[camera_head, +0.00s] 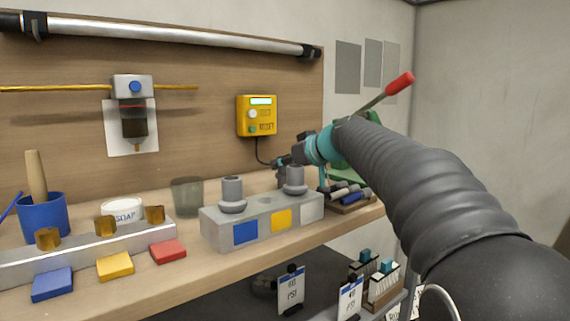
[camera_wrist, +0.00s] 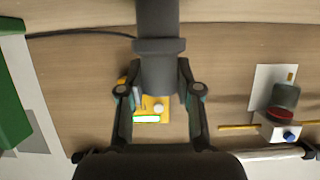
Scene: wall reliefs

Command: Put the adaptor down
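The grey adaptor (camera_head: 294,181), a short cylinder with a wide collar, stands upright at the right end of the grey block (camera_head: 208,229), above its white square. Whether it rests fully in the block cannot be made out. My gripper (camera_head: 284,161) comes in from the right at the adaptor's top. In the wrist view the adaptor (camera_wrist: 160,67) is between the two fingers of my gripper (camera_wrist: 159,85), which look closed on its cylinder. A second grey adaptor (camera_head: 232,192) stands on the block's left end, above the blue square. The middle place, above the yellow square, is empty.
A yellow box (camera_head: 257,115) with a green display hangs on the wooden panel behind, its cable running down. A glass (camera_head: 187,195) stands left of the block. A tray of dark cylinders (camera_head: 347,194) lies right of it. The shelf's front edge is close.

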